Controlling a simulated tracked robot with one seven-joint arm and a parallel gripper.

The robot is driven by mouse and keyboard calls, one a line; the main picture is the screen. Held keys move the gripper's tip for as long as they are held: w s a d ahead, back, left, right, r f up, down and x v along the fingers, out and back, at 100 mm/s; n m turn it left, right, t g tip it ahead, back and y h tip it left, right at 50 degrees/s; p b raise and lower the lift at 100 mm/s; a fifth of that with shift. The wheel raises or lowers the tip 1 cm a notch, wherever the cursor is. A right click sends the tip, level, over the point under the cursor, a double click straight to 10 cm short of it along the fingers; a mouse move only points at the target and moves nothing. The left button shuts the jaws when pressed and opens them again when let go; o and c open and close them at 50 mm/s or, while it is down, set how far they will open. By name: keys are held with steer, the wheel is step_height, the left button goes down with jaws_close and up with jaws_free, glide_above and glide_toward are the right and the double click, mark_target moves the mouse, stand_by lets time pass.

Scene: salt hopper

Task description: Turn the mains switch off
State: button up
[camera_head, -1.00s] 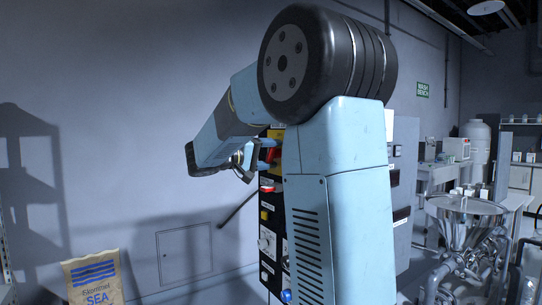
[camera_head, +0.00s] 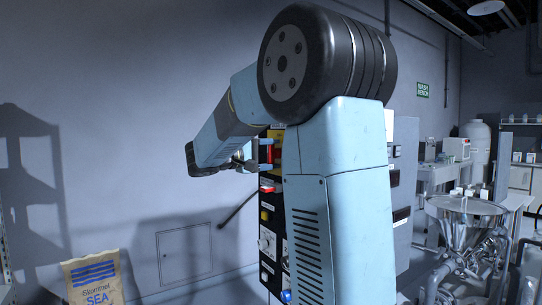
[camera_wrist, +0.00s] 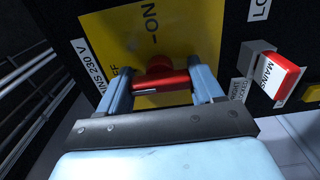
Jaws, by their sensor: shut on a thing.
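The red mains switch handle (camera_wrist: 165,88) sits on a yellow plate (camera_wrist: 190,35) in the wrist view. The plate reads "ON" above the handle; partly covered lettering ending in "F" is at its left. The handle lies across the picture, with a white mark near its left end. My gripper (camera_wrist: 161,86) has one finger at each end of the handle and is shut on it. In the head view the gripper (camera_head: 263,155) is at the black panel (camera_head: 265,225), and the red handle (camera_head: 269,153) shows between its fingers. My arm hides much of the panel.
A red-capped part labelled "MAINS" (camera_wrist: 284,76) projects from the panel right of the switch. Knobs and a yellow button (camera_head: 264,215) sit lower on the panel. A salt sack (camera_head: 92,280) stands at lower left and a steel hopper (camera_head: 465,210) at right.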

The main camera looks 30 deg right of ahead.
steer(key=shift+w+a, duration=0.1)
steer(key=o, duration=1)
steer(key=shift+f, duration=0.1)
steer(key=shift+o, duration=0.2)
steer(key=a, duration=1.3)
steer(key=shift+s+a, duration=0.2)
steer(key=shift+a, duration=0.15)
